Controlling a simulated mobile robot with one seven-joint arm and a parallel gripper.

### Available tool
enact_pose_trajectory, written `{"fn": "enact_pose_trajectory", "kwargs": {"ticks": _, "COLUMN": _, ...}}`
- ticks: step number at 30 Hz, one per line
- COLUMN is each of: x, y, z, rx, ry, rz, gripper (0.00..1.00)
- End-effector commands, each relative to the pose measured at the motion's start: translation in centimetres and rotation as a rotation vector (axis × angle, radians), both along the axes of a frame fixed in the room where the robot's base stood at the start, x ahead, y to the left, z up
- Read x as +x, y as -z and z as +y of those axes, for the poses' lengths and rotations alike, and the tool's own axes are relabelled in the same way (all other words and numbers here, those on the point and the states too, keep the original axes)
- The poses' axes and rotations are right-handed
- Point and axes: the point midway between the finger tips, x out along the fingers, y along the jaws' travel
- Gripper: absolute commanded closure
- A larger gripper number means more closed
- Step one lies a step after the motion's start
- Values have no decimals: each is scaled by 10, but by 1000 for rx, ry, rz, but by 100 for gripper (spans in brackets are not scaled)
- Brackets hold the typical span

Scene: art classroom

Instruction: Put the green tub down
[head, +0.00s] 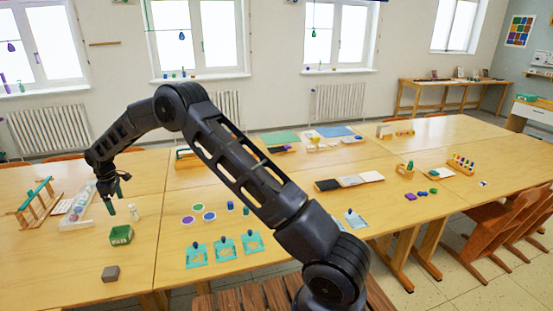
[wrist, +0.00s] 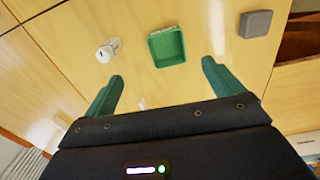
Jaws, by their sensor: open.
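The green tub (head: 121,235) stands upright on the table at the left in the head view. It also shows in the wrist view (wrist: 167,47), its open top facing the camera, beyond the fingertips. My gripper (head: 123,203) is open above the table, just over and behind the tub. In the wrist view the two green fingers of my gripper (wrist: 158,72) are spread wide with nothing between them. The tub is apart from both fingers and rests on the wood.
A grey block (head: 111,273) lies in front of the tub, near the table's front edge. A small white bottle (head: 134,212) stands just behind it. A white rack (head: 77,208) is to the left. Teal stands (head: 197,254) and round paint pots (head: 197,208) are to the right.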

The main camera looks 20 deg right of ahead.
Motion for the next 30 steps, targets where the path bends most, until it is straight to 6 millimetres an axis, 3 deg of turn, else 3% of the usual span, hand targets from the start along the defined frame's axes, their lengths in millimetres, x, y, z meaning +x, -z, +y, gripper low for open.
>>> {"fn": "enact_pose_trajectory", "kwargs": {"ticks": 1, "x": 6, "y": -20, "z": -15, "rx": 6, "ry": 27, "rz": -10, "gripper": 8}}
{"fn": "enact_pose_trajectory", "kwargs": {"ticks": 6, "x": 17, "y": -79, "z": -72, "rx": 21, "ry": 131, "rz": -34, "gripper": 8}}
{"fn": "enact_pose_trajectory", "kwargs": {"ticks": 14, "x": 18, "y": -160, "z": -166, "rx": 43, "ry": 295, "rz": -73, "gripper": 8}}
{"fn": "enact_pose_trajectory", "kwargs": {"ticks": 23, "x": -7, "y": -236, "z": -274, "rx": 73, "ry": 490, "rz": -116, "gripper": 8}}
{"fn": "enact_pose_trajectory", "kwargs": {"ticks": 30, "x": -43, "y": -282, "z": -358, "rx": 99, "ry": 648, "rz": -151, "gripper": 8}}
